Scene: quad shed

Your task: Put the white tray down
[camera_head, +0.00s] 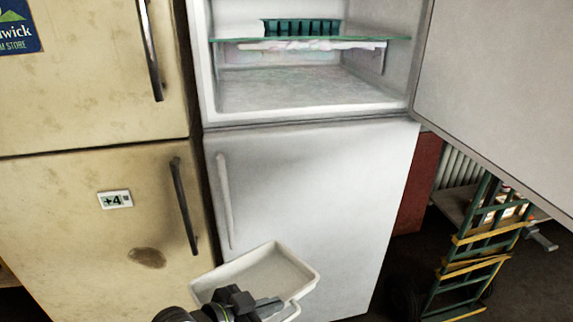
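The white tray (262,272) is a shallow, empty rectangular tray at the bottom centre, in front of the white fridge's lower door. It looks held up in the air and slightly tilted. My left gripper (262,303) is at the tray's near edge and appears shut on it. The gripper hides part of the near rim, so the exact grip is hard to see. My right gripper is not in view.
The white fridge's upper compartment (300,90) is open, with a bare floor. Its glass shelf (395,39) bears a green rack (300,27) and a white item. The open door (505,80) juts out right. A cream fridge (90,230) stands left, a hand truck (470,262) right.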

